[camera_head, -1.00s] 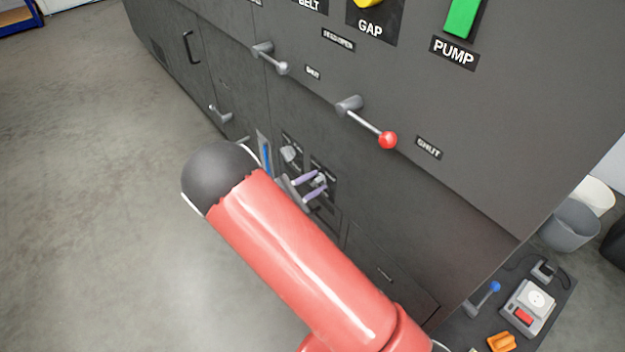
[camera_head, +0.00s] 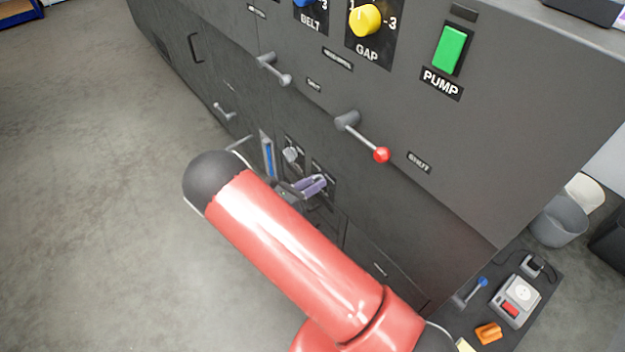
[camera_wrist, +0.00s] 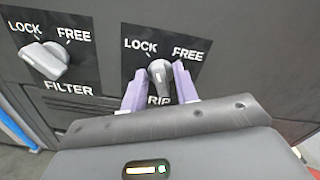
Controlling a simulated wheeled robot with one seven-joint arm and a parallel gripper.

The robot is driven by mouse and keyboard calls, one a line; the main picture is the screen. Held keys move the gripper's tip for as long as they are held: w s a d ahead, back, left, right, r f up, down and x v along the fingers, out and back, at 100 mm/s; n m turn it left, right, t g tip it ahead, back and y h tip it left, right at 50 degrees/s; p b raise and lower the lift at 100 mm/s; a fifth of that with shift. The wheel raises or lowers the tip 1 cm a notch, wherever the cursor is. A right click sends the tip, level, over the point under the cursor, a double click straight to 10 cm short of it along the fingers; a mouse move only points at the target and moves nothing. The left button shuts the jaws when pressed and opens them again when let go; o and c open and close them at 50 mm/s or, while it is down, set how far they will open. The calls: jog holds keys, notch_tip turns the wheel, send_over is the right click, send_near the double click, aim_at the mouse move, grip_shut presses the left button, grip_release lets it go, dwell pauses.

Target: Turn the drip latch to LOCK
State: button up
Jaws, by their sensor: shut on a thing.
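The drip latch (camera_wrist: 159,74) is a grey knob on a black plate marked LOCK at its left and FREE at its right in the wrist view. Its pointed end stands almost upright, between the two words. The first letter of the label below it is hidden by my gripper. My gripper (camera_wrist: 160,88) has its two purple fingers on either side of the knob, shut on it. In the head view my gripper (camera_head: 312,186) is at the lower panel, and its fingers hide most of the latch.
The filter latch (camera_wrist: 46,62) is just left on its own LOCK/FREE plate, close to my left finger. A red-knobbed lever (camera_head: 381,155) and a grey lever (camera_head: 284,79) stick out above. A blue-striped gauge (camera_head: 267,155) is left. Open floor (camera_head: 90,200) lies left.

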jog(key=shift+n+p, duration=0.7)
jog(key=shift+n, duration=1.3)
jog(key=shift+a, duration=0.1)
jog(key=o, duration=0.6)
jog(key=v, duration=0.7)
jog(key=shift+s+a+b, duration=0.2)
jog(key=shift+a+b, duration=0.15)
jog(key=shift+f, duration=0.1)
